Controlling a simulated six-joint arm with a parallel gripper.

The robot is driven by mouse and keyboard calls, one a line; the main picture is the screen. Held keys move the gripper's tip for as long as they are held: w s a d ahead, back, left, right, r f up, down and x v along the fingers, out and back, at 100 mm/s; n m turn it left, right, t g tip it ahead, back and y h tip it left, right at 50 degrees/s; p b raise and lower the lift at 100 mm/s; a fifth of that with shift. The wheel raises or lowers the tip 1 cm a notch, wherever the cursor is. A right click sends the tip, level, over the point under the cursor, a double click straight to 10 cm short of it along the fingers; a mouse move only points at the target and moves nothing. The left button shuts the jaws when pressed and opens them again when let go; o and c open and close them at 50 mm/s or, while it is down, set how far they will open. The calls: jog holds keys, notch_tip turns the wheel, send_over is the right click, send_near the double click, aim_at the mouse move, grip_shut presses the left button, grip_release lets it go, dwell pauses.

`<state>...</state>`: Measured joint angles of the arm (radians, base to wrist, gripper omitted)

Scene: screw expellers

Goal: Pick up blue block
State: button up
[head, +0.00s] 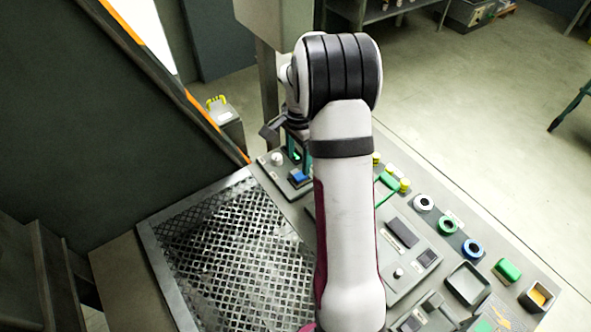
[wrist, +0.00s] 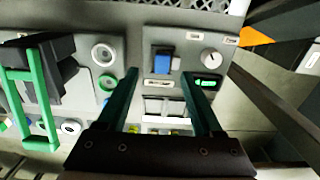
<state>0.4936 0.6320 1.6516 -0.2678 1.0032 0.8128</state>
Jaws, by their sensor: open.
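The blue block (head: 299,175) sits on a dark base on the grey panel, just right of the perforated metal plate in the head view. It also shows in the wrist view (wrist: 164,63), upper middle, partly set in its dark holder. My gripper (head: 296,155) is above and close to the block in the head view, partly hidden by my arm. In the wrist view its two teal fingers (wrist: 160,74) are apart, with nothing held between them. The block appears beyond and between the fingertips, apart from both.
A white round knob (wrist: 210,60) and a green part (wrist: 208,82) lie close right of the block in the wrist view. A ring (wrist: 103,53) is to its left. The perforated plate (head: 225,255) lies left of the panel. Rings, trays and a green block (head: 507,270) fill its right side.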

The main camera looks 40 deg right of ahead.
aim_at(298, 177)
jog(key=f, duration=0.7)
jog(key=shift+w+d, duration=0.15)
jog(key=shift+w, duration=0.05)
grip_shut()
